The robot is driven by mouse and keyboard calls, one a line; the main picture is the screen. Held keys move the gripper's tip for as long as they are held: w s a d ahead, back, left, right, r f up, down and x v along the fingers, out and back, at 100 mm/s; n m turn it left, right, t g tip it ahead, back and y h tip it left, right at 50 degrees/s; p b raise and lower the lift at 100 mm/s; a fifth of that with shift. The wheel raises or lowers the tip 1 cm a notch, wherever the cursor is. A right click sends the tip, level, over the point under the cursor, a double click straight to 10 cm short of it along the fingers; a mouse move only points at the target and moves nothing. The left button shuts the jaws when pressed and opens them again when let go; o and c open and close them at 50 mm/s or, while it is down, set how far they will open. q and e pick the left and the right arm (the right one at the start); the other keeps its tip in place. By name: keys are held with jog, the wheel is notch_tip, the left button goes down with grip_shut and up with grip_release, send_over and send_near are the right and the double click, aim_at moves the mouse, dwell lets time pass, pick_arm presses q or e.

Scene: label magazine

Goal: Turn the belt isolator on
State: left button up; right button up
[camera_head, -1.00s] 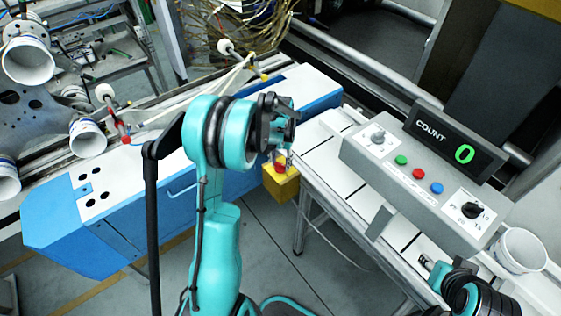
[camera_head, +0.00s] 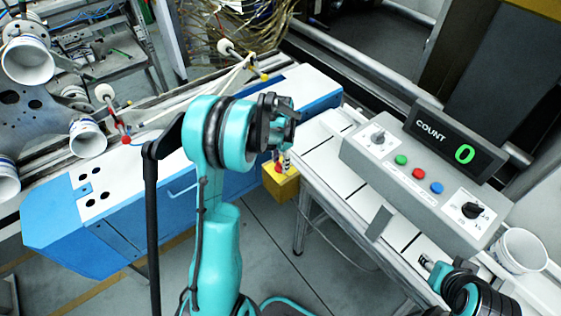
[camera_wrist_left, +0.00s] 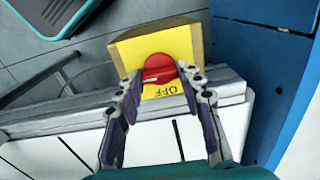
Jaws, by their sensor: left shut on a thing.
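The belt isolator is a yellow box (camera_head: 281,187) with a red knob (camera_wrist_left: 160,68); it hangs at the left end of the white-topped bench in the head view. In the left wrist view, the yellow face (camera_wrist_left: 180,43) carries an upside-down OFF mark just below the knob. My left gripper (camera_wrist_left: 161,76) is shut on the red knob, one finger on each side. In the head view the wrist partly hides the left gripper (camera_head: 284,160) and the knob. My right gripper (camera_head: 432,268) is at the lower right, away from the isolator; its jaw opening is unclear.
A grey control box (camera_head: 425,185) with coloured buttons and two dials stands on the bench (camera_head: 330,165), with a COUNT display (camera_head: 455,142) reading 0. A white cup-like roll (camera_head: 521,250) stands at right. A blue and white machine (camera_head: 120,210) lies behind my left arm.

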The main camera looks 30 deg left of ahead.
aim_at(280, 164)
dwell(0.3)
pick_arm(q)
jog(key=o, duration=1.2)
jog(key=shift+c, duration=0.2)
jog(key=shift+r, duration=0.1)
notch_tip(280, 164, up, 12)
